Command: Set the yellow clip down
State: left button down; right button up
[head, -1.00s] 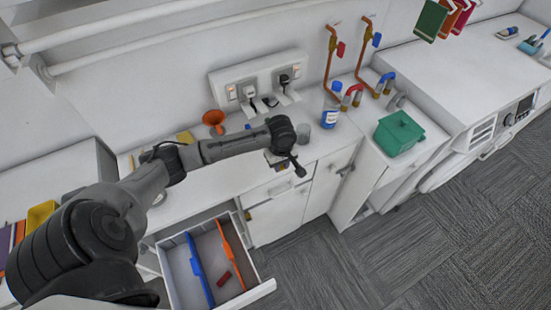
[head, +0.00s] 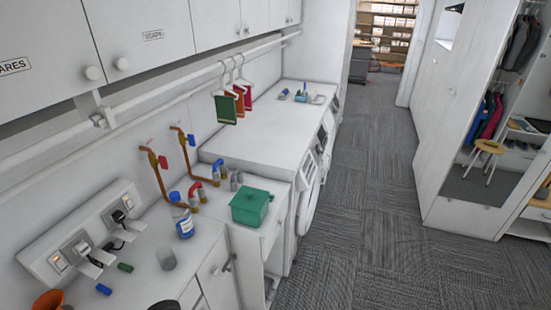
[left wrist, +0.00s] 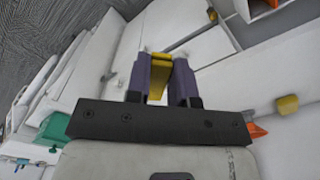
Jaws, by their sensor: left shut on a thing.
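In the left wrist view, my left gripper (left wrist: 160,82) has its two purple-grey fingers closed on the yellow clip (left wrist: 159,65). The clip sits between the fingertips above the white surfaces; whether it touches anything cannot be told. In the head view the gripper and the clip are out of sight. My right gripper is in neither view.
The counter holds a blue bottle (head: 182,217), a grey cup (head: 166,258), small blue (head: 104,289) and green (head: 125,267) pieces and an orange funnel (head: 49,300). A green tub (head: 250,207) stands farther along. The white top beyond is mostly clear.

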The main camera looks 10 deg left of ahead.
pick_arm(q)
jog(key=s+d+r+m+p, duration=0.3)
jog(key=s+d+r+m, duration=0.2)
jog(key=d+r+m, duration=0.45)
jog(key=w+a+r+n+p, duration=0.1)
jog(key=w+r, duration=0.2)
jog(key=r, duration=0.5)
jog(key=w+r+n+p, duration=0.1)
jog(key=w+r, duration=0.3)
jog(key=r, duration=0.4)
jog(key=shift+w+a+p, duration=0.2)
jog(key=shift+a+p, duration=0.15)
jog(key=shift+p, duration=0.15)
jog(key=shift+f, duration=0.1)
